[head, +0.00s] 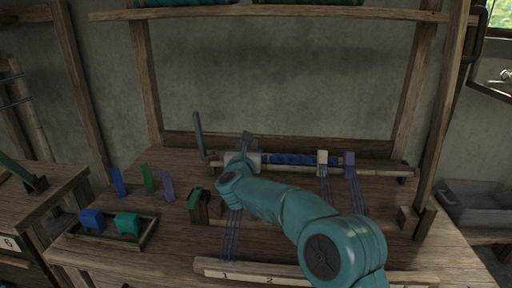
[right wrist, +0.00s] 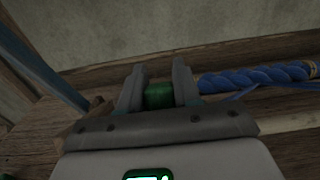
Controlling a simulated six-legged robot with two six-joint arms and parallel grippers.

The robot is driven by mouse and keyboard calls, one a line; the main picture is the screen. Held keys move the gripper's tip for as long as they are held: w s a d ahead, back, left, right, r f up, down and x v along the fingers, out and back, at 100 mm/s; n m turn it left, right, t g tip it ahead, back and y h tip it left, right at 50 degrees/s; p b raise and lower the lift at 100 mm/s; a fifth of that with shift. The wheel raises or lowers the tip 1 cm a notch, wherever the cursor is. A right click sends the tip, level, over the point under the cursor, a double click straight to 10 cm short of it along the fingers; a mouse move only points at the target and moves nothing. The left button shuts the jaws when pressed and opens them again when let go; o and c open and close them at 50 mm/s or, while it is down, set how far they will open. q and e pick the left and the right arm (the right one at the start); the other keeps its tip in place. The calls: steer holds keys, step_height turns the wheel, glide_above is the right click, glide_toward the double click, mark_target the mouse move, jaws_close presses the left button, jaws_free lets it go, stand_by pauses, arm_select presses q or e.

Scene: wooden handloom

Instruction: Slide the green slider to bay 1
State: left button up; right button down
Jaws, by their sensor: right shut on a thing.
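The green slider (right wrist: 159,96) sits between the two fingers of my right gripper (right wrist: 158,90) in the right wrist view, and the fingers are shut on it. In the head view my right gripper (head: 246,150) is at the left part of the loom's rod and hides the green slider. The front rail (head: 210,265) carries number plates; 1 and 2 are readable, and my arm covers the part to the right. Blue threads (head: 232,220) run down from near the gripper towards the plate marked 1. My left gripper is not in view.
A white slider (head: 322,157) and a purple slider (head: 349,162) are farther right on the rod, with threads below. A blue twisted roll (head: 290,159) lies along it. A tilted blue post (head: 199,135) stands to the left. A tray (head: 148,236) holds blue and green blocks.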

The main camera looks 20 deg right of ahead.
steer(key=c, duration=0.9)
jaws_free()
steer(key=shift+s+a, duration=0.3)
steer(key=shift+s, duration=0.2)
steer(key=b+v, duration=0.2)
steer(key=v, duration=1.3)
steer(key=shift+a, duration=0.1)
steer(key=shift+s+f, duration=0.1)
steer(key=shift+s, duration=0.05)
